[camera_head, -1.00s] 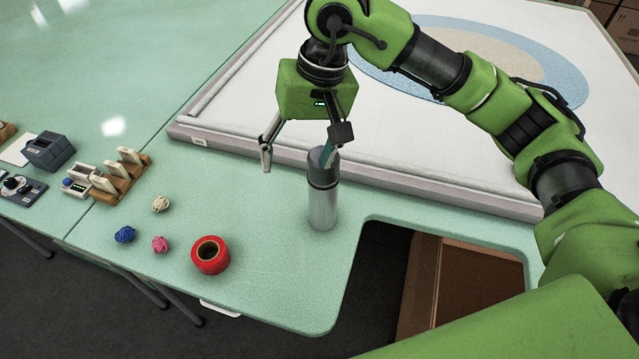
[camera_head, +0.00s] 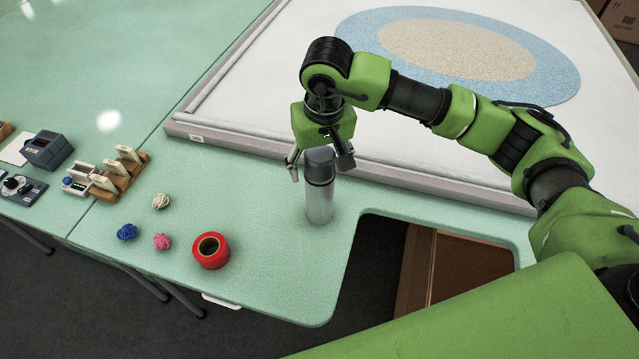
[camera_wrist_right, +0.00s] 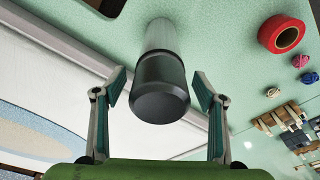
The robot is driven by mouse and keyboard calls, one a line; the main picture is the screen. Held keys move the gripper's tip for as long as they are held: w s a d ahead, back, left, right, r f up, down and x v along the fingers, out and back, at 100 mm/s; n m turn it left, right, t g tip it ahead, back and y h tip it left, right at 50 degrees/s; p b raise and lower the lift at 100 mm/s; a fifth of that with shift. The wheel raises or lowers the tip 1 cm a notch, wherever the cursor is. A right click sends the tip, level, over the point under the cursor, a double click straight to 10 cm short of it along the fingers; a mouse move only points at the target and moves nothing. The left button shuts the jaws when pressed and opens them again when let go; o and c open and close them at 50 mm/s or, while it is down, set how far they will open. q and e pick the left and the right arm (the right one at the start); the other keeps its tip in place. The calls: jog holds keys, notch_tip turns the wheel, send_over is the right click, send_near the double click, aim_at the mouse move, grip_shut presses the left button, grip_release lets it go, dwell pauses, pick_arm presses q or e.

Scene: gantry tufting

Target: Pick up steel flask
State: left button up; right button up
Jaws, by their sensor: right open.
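The steel flask (camera_head: 319,205) stands upright on the green table, a silver cylinder with a dark grey cap. My right gripper (camera_head: 318,172) is open at the height of the flask's cap, with a finger showing on either side of it. In the right wrist view the flask's cap (camera_wrist_right: 159,90) lies between the two spread fingers of the gripper (camera_wrist_right: 158,95), with a gap on each side. The fingers do not appear to touch the flask. My left gripper is not in view.
A red tape roll (camera_head: 210,250) and small yarn balls, blue (camera_head: 127,232), pink (camera_head: 162,242) and cream (camera_head: 160,201), lie left of the flask. The white frame's edge (camera_head: 400,178) runs behind it. A table cutout (camera_head: 372,260) is at right.

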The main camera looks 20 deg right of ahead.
jog(key=shift+w+f+p, duration=0.15)
jog(key=shift+f+p, duration=0.1)
jog(key=shift+f, duration=0.65)
jog(key=shift+w+f+p, duration=0.1)
jog(key=shift+f+p, duration=0.1)
jog(key=shift+f, duration=0.65)
jog(key=c, duration=1.6)
jog(key=shift+o, duration=0.2)
jog(key=shift+r, duration=0.1)
jog(key=shift+r, duration=0.15)
